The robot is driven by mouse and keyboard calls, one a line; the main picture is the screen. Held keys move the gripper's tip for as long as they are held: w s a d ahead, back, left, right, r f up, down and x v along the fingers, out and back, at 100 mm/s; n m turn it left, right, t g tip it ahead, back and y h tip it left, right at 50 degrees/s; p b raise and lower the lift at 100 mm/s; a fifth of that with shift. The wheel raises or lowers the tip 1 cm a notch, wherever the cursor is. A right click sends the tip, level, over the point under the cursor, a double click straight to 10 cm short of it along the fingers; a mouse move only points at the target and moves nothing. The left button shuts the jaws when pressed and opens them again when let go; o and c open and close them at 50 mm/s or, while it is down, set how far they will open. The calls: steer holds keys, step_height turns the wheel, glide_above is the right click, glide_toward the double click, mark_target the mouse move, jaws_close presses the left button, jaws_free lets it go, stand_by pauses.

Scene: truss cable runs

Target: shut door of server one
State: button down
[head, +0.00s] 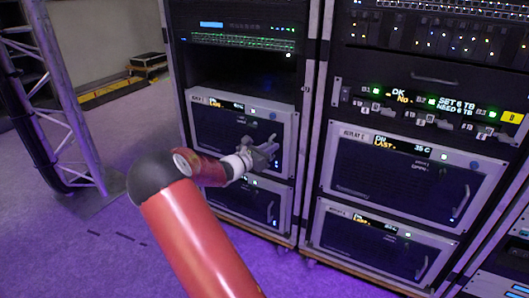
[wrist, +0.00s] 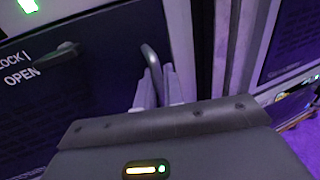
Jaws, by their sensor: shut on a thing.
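A dark server door (head: 225,138) in a light frame is in the middle of the left rack in the head view. In the wrist view the dark door (wrist: 95,95) carries the words LOCK and OPEN beside a small latch knob (wrist: 55,55). A grey bar handle (wrist: 150,60) stands near the door's right edge. My gripper (head: 266,153) is at the right side of this door, and its fingers (wrist: 158,88) are closed around the handle. The handle's lower part is hidden. I cannot read a server number, or tell how far the door stands from its frame.
Another server unit (head: 255,197) sits directly below in the left rack. The right rack (head: 400,170) holds similar units and a lit panel with small connectors. A truss tower (head: 65,110) stands at the left.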

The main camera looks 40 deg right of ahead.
steer(key=c, duration=1.7)
jaws_free()
steer(key=shift+w+d+r, duration=0.1)
steer(key=shift+d+r, duration=0.05)
steer(key=shift+d, duration=0.05)
steer(key=a, duration=0.8)
steer(key=shift+s, duration=0.4)
steer(key=s+a+m+g+y, duration=0.2)
steer(key=s+a+m+y, duration=0.65)
steer(key=s+m, duration=0.35)
steer(key=s+a+r+m+t+y, duration=0.2)
steer(key=s+a+y, duration=0.1)
steer(key=s+a, duration=0.2)
steer(key=s+a+r+m+t+y, duration=0.2)
steer(key=s+a, duration=0.4)
steer(key=a, duration=0.3)
steer(key=s+a+r+m+t+y, duration=0.2)
steer(key=s+a+m+y, duration=0.1)
steer(key=a, duration=0.5)
steer(key=shift+s+a+r+y, duration=0.15)
steer(key=shift+s+y, duration=0.25)
steer(key=shift+s, duration=0.2)
steer(key=shift+s+d+r+y, duration=0.1)
steer(key=shift+s+y, duration=0.25)
steer(key=shift+s, duration=0.2)
